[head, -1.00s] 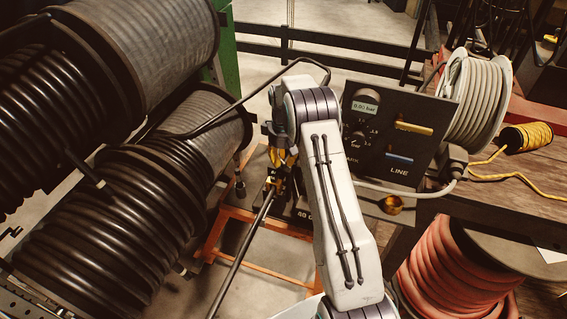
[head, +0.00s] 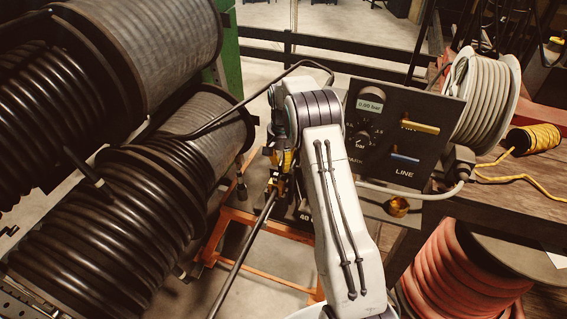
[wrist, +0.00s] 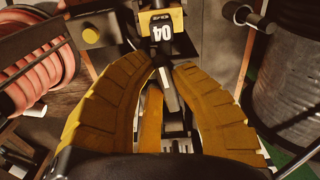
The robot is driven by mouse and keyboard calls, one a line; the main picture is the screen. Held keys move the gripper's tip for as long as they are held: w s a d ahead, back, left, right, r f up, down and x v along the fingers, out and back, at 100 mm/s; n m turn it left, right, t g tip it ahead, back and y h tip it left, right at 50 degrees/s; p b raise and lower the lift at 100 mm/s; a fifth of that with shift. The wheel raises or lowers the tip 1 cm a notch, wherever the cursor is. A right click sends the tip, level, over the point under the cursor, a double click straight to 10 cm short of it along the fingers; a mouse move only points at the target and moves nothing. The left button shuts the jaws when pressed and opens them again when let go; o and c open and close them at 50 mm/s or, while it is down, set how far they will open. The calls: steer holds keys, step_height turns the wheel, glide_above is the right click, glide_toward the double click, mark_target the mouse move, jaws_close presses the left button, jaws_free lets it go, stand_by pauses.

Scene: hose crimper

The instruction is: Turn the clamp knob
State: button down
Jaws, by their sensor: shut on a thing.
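In the head view my gripper (head: 279,172) is small and partly hidden behind my arm, low over the dark crimper body (head: 296,212). A long thin rod or hose (head: 243,252) runs from there toward the bottom.
A control panel (head: 437,122) with a dial and a display reading 0.00 bar stands right of my arm. Large black hose reels (head: 120,225) crowd the left. A grey hose spool (head: 482,100), yellow cord (head: 530,138) and red hose coil (head: 462,275) are at the right.

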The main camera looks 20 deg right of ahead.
steer(key=shift+a+m, duration=0.1)
steer(key=shift+m, duration=0.4)
steer(key=c, duration=1.1)
jaws_free()
steer(key=shift+o, duration=0.2)
step_height(320, 180, up, 12)
steer(key=shift+f, duration=0.1)
